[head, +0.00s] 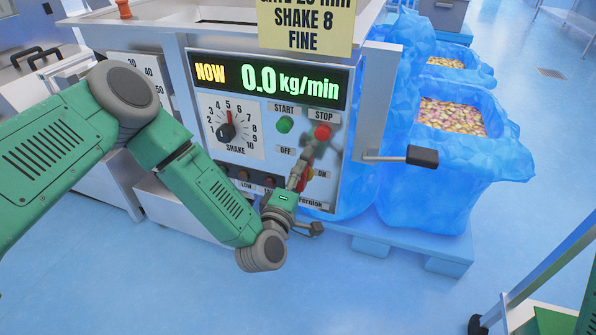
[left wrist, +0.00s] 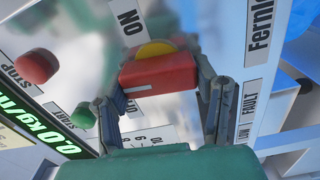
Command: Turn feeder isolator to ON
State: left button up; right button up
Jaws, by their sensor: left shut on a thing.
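The feeder isolator is a red handle (left wrist: 158,76) over a yellow part (left wrist: 155,49) on the panel, seen close in the left wrist view. My left gripper (left wrist: 162,82) has one finger on each side of the red handle and is shut on it. In the head view, my left gripper (head: 304,178) reaches the lower right of the panel and covers most of the isolator. The ON label (head: 322,174) is right of the gripper and the OFF label (head: 286,152) above left. I cannot tell the handle's exact angle. My right gripper is not in view.
The panel has a display (head: 270,82) reading 0.0 kg/min, a SHAKE dial (head: 227,131), a green START button (head: 285,125) and a red STOP button (head: 322,132). A black-ended lever (head: 422,156) sticks out to the right. Blue-lined bins (head: 455,150) stand beyond it.

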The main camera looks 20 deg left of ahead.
pick_arm(q)
jog(key=m+p, duration=0.1)
jog(key=m, duration=0.1)
jog(key=m+p, duration=0.1)
jog(key=m, duration=0.1)
jog(key=m+p, duration=0.1)
jog(key=shift+s+d+m, duration=0.2)
jog(key=shift+d+m, duration=0.1)
jog(key=shift+m, duration=0.1)
jog(key=shift+f+m+p, duration=0.2)
jog(key=shift+m+p, duration=1.1)
jog(key=shift+m, duration=0.8)
jog(key=o, duration=1)
jog(key=shift+o, duration=0.9)
jog(key=shift+w+r, duration=0.1)
jog(key=shift+a, duration=0.1)
